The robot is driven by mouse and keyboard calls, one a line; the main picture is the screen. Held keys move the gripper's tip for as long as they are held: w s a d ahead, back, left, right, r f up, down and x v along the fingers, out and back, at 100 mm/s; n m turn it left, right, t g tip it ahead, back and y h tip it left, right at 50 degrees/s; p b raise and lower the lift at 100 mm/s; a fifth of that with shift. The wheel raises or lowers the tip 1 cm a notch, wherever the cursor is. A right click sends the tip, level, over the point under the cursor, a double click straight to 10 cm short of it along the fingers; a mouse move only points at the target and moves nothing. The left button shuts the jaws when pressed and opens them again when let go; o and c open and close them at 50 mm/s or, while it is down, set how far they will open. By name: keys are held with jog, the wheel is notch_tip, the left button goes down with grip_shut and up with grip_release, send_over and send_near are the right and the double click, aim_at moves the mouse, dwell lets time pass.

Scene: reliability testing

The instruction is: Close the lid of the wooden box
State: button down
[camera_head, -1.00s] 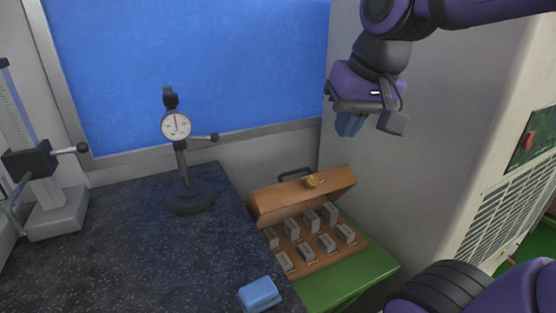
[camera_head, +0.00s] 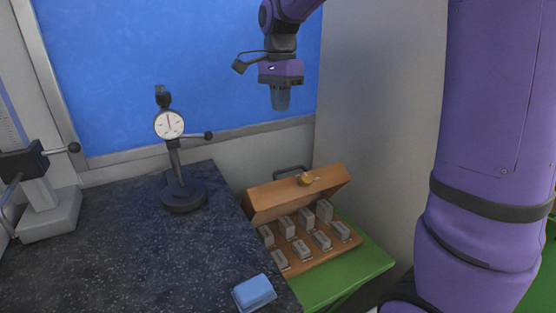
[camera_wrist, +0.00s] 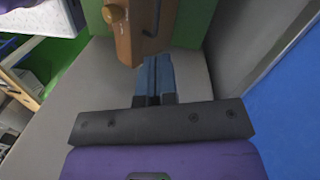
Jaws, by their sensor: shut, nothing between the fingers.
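The wooden box stands on a green surface, its lid (camera_head: 275,200) raised and tilted back, with a round brass-coloured latch (camera_head: 305,179) and a dark handle behind it. Its open base (camera_head: 300,262) holds several grey metal blocks. My gripper (camera_head: 281,100) is shut and empty, pointing down above and behind the box, apart from it, in front of the blue panel. In the wrist view, the fingers (camera_wrist: 155,78) reach toward the wooden lid (camera_wrist: 137,30), which shows at the top with its knob and handle; the blocks are hidden there.
A dark speckled slab (camera_head: 120,255) lies left of the box. It bears a dial gauge stand (camera_head: 183,190) and a small blue block (camera_head: 254,292) near the front edge. A grey wall (camera_head: 385,110) rises right of the box. The green surface (camera_head: 362,262) is bare to the right.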

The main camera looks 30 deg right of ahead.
jog(key=w+f+m+g, duration=0.1)
jog(key=w+f+m, duration=0.25)
jog(key=w, duration=0.25)
jog(key=s+f, duration=0.5)
jog(key=f, duration=0.6)
jog(key=shift+s+a+f, duration=0.3)
jog(key=shift+s+f, duration=0.1)
